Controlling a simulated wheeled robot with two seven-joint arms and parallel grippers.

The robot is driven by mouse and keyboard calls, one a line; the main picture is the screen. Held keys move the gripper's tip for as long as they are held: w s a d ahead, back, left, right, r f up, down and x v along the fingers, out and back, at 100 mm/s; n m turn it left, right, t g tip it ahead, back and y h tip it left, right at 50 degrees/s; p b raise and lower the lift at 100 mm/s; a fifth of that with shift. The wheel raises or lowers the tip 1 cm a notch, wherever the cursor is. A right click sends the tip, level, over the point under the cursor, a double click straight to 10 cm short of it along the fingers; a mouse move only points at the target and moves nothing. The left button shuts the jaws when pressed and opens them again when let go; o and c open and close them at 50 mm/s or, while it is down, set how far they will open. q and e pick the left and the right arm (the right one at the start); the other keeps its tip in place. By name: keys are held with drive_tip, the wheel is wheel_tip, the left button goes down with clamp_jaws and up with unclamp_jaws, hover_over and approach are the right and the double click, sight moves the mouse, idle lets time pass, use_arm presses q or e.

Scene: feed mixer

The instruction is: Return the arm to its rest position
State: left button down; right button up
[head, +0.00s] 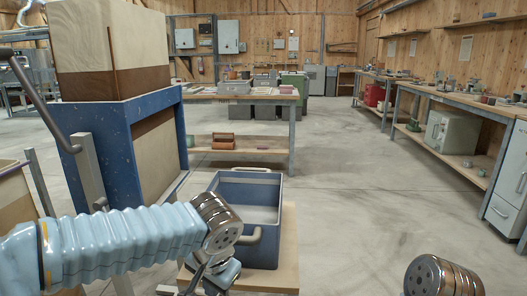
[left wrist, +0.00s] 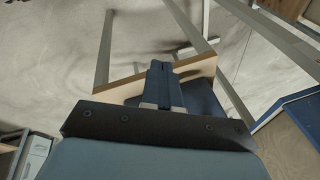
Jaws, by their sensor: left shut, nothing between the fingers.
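My left arm reaches in from the left in the head view, and its wrist bends down in front of the blue bin. My left gripper (head: 197,280) is low at the bottom edge there, partly cut off by the picture. In the left wrist view the two fingers of my left gripper (left wrist: 161,68) are together with nothing between them, above the edge of a wooden board (left wrist: 203,66). A metal joint of my right arm shows at the bottom right of the head view; my right gripper is out of view.
The blue bin (head: 236,184) stands on a low wooden stand (head: 284,268) close beyond my left wrist. A blue machine (head: 115,150) with a wooden top box (head: 110,45) and a grey lever (head: 42,95) is at left. Workbenches line the right wall. The middle floor is clear.

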use_arm(q)
wheel_tip(320, 180, down, 15)
drive_tip(key=d+g+h, duration=0.3)
drive_tip(key=s+a+f+n+h, duration=0.1)
drive_tip(key=s+f+n, duration=0.2)
drive_tip(key=f, duration=1)
drive_tip(key=s+a+f+n+h, duration=0.1)
drive_tip(key=s+f+n, duration=0.3)
drive_tip(key=s+f, duration=0.6)
wheel_tip(320, 180, down, 3)
drive_tip(key=shift+a+t+h, duration=0.3)
drive_tip(key=shift+a+h, duration=0.1)
drive_tip(key=shift+a, duration=0.4)
